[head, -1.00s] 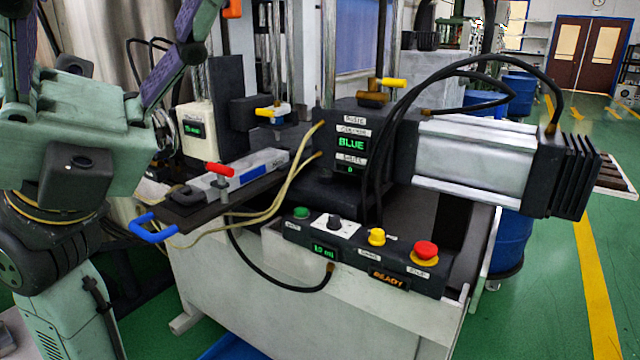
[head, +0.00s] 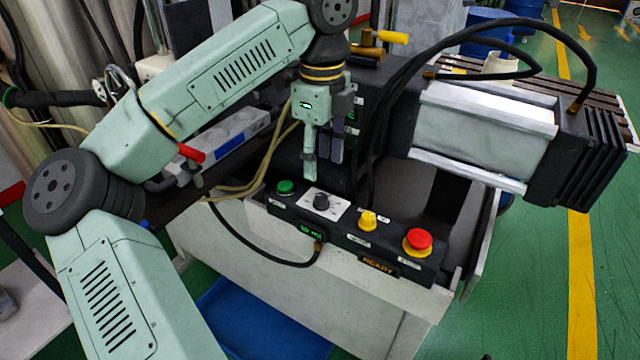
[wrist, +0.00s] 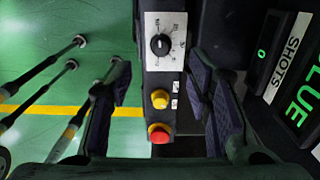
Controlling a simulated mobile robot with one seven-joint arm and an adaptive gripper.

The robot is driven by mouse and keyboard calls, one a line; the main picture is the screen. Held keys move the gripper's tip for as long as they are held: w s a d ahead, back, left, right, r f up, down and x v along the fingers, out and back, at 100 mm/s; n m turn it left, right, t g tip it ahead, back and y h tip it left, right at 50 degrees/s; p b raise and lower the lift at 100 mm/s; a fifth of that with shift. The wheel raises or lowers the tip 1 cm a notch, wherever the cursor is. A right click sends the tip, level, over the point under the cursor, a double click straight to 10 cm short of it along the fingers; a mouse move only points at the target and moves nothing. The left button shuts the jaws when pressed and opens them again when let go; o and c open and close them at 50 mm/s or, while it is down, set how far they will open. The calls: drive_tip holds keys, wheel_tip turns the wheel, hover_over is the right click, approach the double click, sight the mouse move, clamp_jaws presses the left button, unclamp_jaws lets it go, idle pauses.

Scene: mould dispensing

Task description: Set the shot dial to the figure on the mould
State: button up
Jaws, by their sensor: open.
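The shot dial is a black knob (head: 321,201) on a white scale plate on the control box; in the wrist view the knob (wrist: 160,44) has a white pointer mark, and the scale figures are too small to read surely. A green readout (head: 311,232) beside it shows a value in ml. My gripper (head: 322,162) points down above and slightly behind the dial, apart from it. In the wrist view its open, empty fingers (wrist: 160,78) stand either side of the control box. The grey metal mould (head: 236,134) with a red-handled clamp is partly hidden by my arm; I cannot read a figure on it.
A green button (head: 285,187), a yellow knob (head: 367,220) and a red mushroom button (head: 417,241) share the box with the dial. An amber READY display (head: 379,265) is on its front. Black hoses (head: 375,130) hang close right of my gripper.

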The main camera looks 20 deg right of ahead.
sight(322, 196)
wheel_tip(322, 196, down, 8)
drive_tip(key=shift+f+p, duration=0.2)
drive_tip(key=shift+p, duration=0.6)
drive_tip(key=shift+d, duration=0.1)
drive_tip(key=shift+c, duration=0.6)
clamp_jaws()
